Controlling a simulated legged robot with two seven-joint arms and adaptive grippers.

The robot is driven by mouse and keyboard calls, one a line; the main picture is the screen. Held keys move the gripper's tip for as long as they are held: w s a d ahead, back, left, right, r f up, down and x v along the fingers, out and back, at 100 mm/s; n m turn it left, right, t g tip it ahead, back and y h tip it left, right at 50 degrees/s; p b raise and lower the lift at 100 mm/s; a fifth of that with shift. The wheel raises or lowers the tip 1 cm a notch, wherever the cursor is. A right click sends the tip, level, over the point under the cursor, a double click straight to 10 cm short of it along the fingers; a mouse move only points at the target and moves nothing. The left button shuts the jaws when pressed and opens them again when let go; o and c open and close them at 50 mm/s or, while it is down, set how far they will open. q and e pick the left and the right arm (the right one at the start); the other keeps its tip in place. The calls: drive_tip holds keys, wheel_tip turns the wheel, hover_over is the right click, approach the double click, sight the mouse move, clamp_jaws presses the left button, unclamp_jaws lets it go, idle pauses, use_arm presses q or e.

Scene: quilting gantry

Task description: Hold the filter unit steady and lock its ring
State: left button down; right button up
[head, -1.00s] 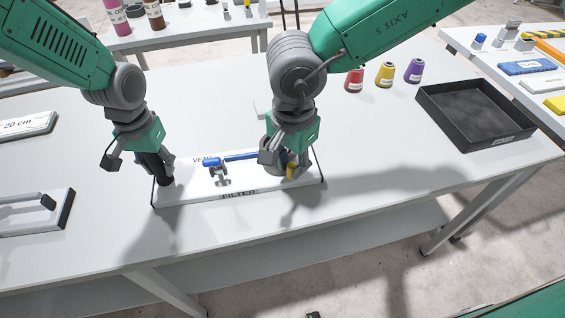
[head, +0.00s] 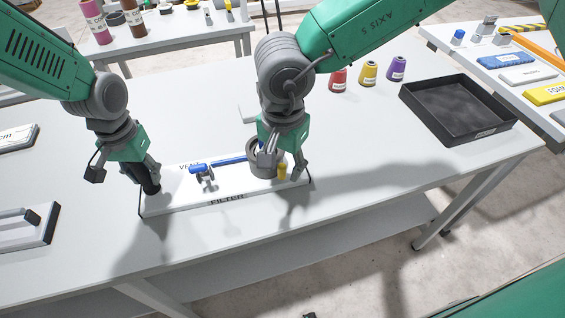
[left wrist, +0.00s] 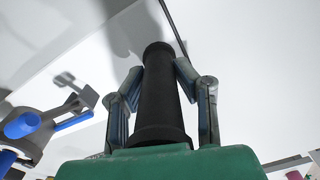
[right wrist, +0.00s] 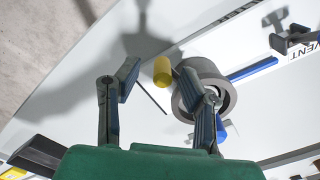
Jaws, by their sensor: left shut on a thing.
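The filter unit is a white board (head: 225,192) labelled FILTER and VENT, flat on the table. A black upright grip (left wrist: 163,95) stands at its left end; my left gripper (head: 150,184) is shut on it. A grey ring (head: 256,158) with a yellow tab (head: 282,171) sits near the right end. My right gripper (head: 282,173) is low over this end with its fingers apart. In the right wrist view the yellow tab (right wrist: 162,70) shows between the open fingers, and one finger covers part of the ring (right wrist: 186,97). I cannot tell whether a finger touches either.
A blue bar (head: 229,160) and a blue-handled valve (head: 202,173) lie on the board between my grippers. A black tray (head: 458,110) and several thread cones (head: 369,74) are further right. A white handled piece (head: 25,225) is at the left. The table's front is clear.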

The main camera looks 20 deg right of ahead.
use_arm(q)
drive_tip(key=shift+s+f, duration=0.3)
use_arm(e)
wheel_tip(320, 180, up, 12)
idle(0.3)
drive_tip(key=shift+f, duration=0.1)
use_arm(q)
drive_tip(key=c, duration=1.2)
unclamp_jaws()
drive_tip(key=shift+o, duration=0.2)
